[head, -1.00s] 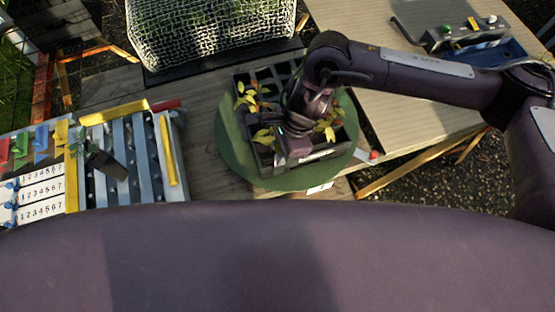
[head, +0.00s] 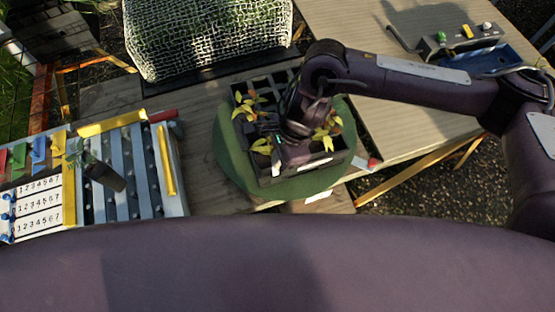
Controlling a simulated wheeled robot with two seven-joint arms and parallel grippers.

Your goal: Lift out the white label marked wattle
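A dark tray of cells (head: 262,88) with several yellow-leaved seedlings (head: 330,130) stands on a round green turntable (head: 228,150). My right gripper (head: 285,150) reaches down over the tray's near part. Its fingertips are hidden by its own body and the leaves, so I cannot see whether it is open or holds anything. I cannot read the word wattle on either. My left gripper is not in view.
A netted cover (head: 208,38) stands at the back. A button box (head: 462,38) sits on the right table, whose middle is clear.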

